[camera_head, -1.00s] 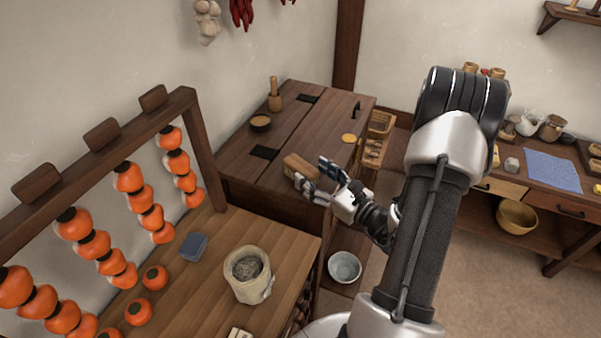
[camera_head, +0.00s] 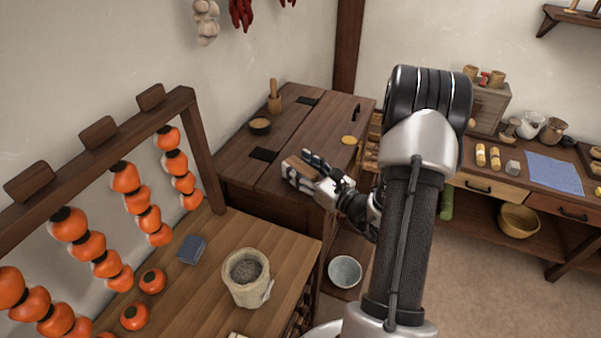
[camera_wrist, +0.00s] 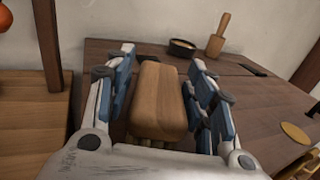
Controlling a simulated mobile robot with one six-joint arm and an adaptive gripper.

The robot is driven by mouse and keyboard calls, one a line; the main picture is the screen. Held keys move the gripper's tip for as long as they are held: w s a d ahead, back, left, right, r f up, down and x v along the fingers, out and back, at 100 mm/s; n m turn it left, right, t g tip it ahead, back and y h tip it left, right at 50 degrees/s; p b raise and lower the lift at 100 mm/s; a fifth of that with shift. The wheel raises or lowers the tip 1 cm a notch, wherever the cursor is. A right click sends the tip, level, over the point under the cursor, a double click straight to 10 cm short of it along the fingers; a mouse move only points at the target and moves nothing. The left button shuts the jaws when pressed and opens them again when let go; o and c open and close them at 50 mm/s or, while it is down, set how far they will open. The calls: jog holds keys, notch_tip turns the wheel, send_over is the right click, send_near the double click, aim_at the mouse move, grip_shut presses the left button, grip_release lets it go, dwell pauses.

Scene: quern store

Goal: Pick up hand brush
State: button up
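The hand brush (camera_head: 293,162) shows as a light brown wooden block on the dark wooden chest, near its front edge. In the wrist view the brush (camera_wrist: 158,98) lies lengthwise between the two blue-padded fingers. My gripper (camera_head: 303,170) is open around it, one finger on each side; it also shows in the wrist view (camera_wrist: 160,82). A narrow gap shows between the left finger and the brush, and the right finger is close to its other side.
The chest top (camera_head: 318,127) also holds a small dark bowl (camera_head: 260,126), a wooden pestle (camera_head: 274,98) and a yellow disc (camera_head: 349,140). A table (camera_head: 205,290) in front carries a stone-like pot (camera_head: 246,277) and a blue block (camera_head: 192,249). Persimmons hang from a rack at left.

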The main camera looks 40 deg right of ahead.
jog(key=c, duration=1)
